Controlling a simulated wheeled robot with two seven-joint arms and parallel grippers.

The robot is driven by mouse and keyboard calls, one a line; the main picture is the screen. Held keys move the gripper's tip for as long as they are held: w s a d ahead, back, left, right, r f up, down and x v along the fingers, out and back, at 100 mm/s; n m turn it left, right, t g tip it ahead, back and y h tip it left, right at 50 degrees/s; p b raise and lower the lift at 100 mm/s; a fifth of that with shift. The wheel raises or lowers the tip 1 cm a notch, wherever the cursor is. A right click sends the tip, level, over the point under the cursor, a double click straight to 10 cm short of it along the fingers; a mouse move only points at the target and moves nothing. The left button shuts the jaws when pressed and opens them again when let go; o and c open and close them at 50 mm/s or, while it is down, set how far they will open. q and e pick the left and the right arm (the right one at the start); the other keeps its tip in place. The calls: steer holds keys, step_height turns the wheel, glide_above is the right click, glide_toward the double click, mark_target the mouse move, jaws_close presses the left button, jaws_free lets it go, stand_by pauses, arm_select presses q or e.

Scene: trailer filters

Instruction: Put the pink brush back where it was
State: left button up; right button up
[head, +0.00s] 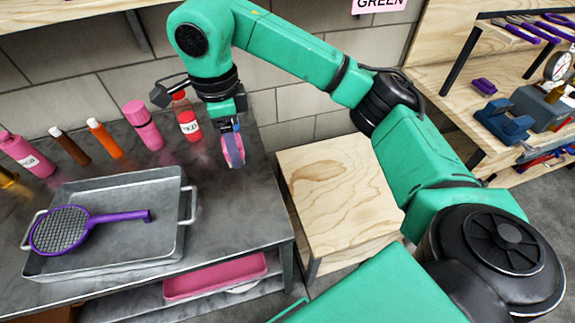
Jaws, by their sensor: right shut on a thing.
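My right gripper (231,127) is shut on the pink brush (234,151). It holds the brush near the right end of the grey metal table (235,215), beside the row of bottles. The brush hangs below the fingers, its pink and bluish oval part pointing down. The fingers hide part of it, and I cannot tell whether its lower end touches the tabletop. My left gripper is not in view.
A metal tray (110,262) holds a purple strainer-like tool (70,230). Several bottles line the wall, including a red one (187,118) and a pink one (143,125). A pink tray (215,278) lies on the lower shelf. A wooden box (335,185) stands right of the table.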

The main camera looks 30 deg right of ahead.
steer(key=f+p, duration=0.1)
steer(key=f, duration=0.5)
steer(key=f+p, duration=0.1)
steer(key=f, duration=0.6)
steer(key=a+f+p, duration=0.1)
steer(key=f, duration=0.5)
steer(key=shift+f, duration=0.2)
steer(key=shift+w+f, duration=0.1)
steer(key=shift+f, duration=0.2)
steer(key=shift+d+f, duration=0.1)
steer(key=shift+f, duration=0.05)
steer(key=o, duration=1.3)
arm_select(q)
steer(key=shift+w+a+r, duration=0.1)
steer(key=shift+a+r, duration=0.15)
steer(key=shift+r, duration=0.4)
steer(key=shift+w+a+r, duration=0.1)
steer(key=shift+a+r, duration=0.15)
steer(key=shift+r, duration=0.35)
